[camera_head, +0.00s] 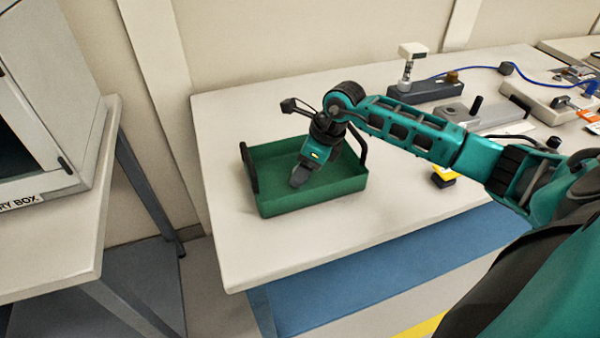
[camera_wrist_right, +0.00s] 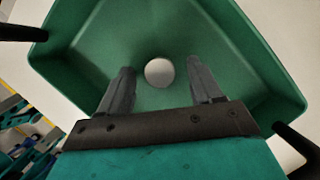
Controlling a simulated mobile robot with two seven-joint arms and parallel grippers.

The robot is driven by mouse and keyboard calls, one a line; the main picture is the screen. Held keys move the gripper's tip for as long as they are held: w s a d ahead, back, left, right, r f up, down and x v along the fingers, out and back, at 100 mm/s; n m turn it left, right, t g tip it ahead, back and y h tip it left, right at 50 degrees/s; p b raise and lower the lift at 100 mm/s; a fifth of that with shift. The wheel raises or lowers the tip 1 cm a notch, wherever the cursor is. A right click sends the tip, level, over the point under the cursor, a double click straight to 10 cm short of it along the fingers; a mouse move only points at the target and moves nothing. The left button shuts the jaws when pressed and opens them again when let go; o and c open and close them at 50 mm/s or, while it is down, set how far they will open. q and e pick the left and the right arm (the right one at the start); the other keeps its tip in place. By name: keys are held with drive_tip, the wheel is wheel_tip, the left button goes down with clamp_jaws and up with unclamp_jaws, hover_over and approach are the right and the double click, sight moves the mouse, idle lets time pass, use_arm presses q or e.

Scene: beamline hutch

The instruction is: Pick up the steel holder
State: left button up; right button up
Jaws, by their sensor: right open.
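The steel holder (camera_wrist_right: 159,72) shows in the right wrist view as a small round pale-grey disc on the floor of the green tray. In the head view it is hidden behind my right gripper and arm. My right gripper (camera_head: 298,182) points down into the tray. In the right wrist view my right gripper (camera_wrist_right: 160,85) is open, with one grey finger on each side of the holder and a gap to both. I cannot tell how far above the holder the fingertips are. My left gripper is not in view.
The green tray (camera_head: 312,198) has raised walls and black handles at both ends. It stands on the white table (camera_head: 232,262) near its left end. A yellow-and-black object (camera_head: 443,177) lies right of it. A grey block (camera_head: 425,92) with a post stands behind my arm.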

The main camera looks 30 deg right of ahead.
drive_tip(key=shift+f, duration=0.2)
drive_tip(key=c, duration=1.1)
drive_tip(key=shift+r, duration=0.1)
drive_tip(key=shift+c, duration=0.2)
wheel_tip(320, 180, up, 20)
drive_tip(key=p, duration=0.1)
